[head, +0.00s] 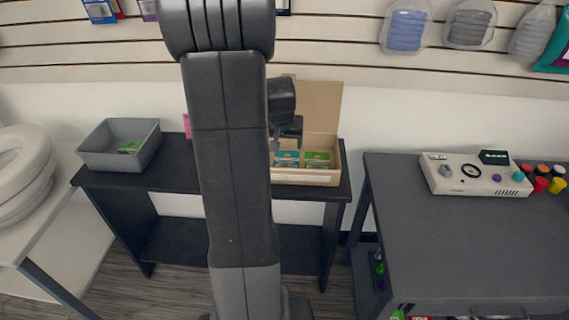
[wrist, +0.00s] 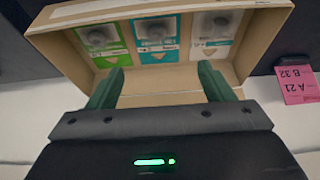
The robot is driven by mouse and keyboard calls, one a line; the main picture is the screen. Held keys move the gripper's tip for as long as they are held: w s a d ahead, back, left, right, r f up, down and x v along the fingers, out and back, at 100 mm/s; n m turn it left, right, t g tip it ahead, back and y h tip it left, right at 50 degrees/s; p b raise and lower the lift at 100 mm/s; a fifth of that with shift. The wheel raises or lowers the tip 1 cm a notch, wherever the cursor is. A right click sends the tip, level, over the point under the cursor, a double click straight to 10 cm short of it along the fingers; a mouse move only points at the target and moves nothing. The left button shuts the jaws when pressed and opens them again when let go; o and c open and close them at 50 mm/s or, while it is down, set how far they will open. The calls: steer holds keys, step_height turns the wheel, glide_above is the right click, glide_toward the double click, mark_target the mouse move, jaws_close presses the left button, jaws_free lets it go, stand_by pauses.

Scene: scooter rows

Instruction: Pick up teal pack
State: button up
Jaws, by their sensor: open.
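The teal pack (wrist: 157,40) stands in an open cardboard box (wrist: 262,55), between a green pack (wrist: 100,42) and a whitish pack (wrist: 213,37) in the wrist view. In the head view the teal pack (head: 287,160) shows in the box (head: 305,178) beside the green pack (head: 317,160); the whitish pack is hidden behind my arm. My gripper (wrist: 160,84) is open and empty, its green fingers apart at the box's near edge, lined up roughly with the teal pack. In the head view my gripper (head: 287,142) hangs over the box, its fingertips hard to make out.
The box stands on a dark table (head: 175,178). A grey bin (head: 105,160) with a green item is at its left. A pink tag (wrist: 297,87) reads A 21, B 32. A grey desk (head: 450,235) with a control panel (head: 475,178) is at right.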

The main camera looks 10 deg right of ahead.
glide_above(286, 160)
steer(key=s+a, duration=0.1)
steer(key=s, duration=0.1)
step_height(286, 160, down, 5)
steer(key=shift+s+a+f, duration=0.15)
steer(key=shift+d+x, duration=0.1)
steer(key=shift+x, duration=1.25)
steer(key=shift+d+x, duration=0.15)
steer(key=shift+x, duration=1.15)
steer(key=shift+s, duration=0.1)
steer(key=c, duration=1.1)
